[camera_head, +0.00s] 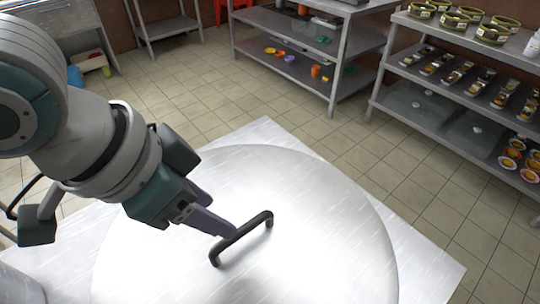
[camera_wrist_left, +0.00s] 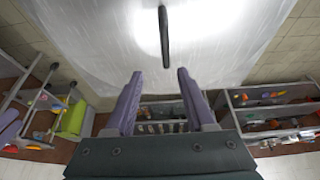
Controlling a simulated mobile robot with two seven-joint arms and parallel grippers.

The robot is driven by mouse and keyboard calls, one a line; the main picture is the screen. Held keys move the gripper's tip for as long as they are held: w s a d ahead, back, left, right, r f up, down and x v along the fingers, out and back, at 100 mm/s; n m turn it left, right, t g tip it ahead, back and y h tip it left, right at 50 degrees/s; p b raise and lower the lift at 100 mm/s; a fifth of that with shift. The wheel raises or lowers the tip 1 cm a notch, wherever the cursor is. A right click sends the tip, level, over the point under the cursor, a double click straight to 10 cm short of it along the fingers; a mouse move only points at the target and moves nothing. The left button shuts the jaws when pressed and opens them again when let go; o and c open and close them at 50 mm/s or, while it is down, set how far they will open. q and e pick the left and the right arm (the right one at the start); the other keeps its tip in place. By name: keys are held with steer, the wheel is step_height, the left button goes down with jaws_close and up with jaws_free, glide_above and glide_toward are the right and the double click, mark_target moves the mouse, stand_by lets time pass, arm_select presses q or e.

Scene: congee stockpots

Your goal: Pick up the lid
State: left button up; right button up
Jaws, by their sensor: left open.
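The lid (camera_head: 310,255) is a large round, shiny silver disc with a dark bar handle (camera_head: 240,240) across its middle. In the left wrist view the handle (camera_wrist_left: 164,35) is upright at top centre, on the bright lid surface (camera_wrist_left: 205,30). My left gripper (camera_head: 228,230) comes in from the left, and its purple fingers overlap the handle in the head view. In the left wrist view its fingertips (camera_wrist_left: 160,74) are spread, empty, just below the handle's near end and lined up either side of it. I cannot tell whether a finger touches the handle. My right gripper is not visible.
The lid lies over a pale metal surface (camera_head: 425,262) whose corners show around it. Metal shelves (camera_head: 300,70) with small items stand behind, and another shelf unit (camera_head: 455,90) with bowls and tins stands at the right. Tiled floor lies open between.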

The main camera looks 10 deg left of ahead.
mark_target(242, 229)
arm_select(q)
steer(key=f, duration=0.2)
steer(key=w+f+b, duration=0.1)
steer(key=shift+a, duration=0.35)
steer(key=b+x, duration=0.1)
steer(key=x, duration=0.3)
steer(key=b+x, duration=0.1)
steer(key=x, duration=0.4)
steer(key=shift+w+d+f+b, duration=0.1)
steer(key=shift+d+b, duration=0.15)
steer(key=shift+b, duration=0.05)
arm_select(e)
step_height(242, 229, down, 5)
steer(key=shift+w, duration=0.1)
arm_select(q)
jaws_close()
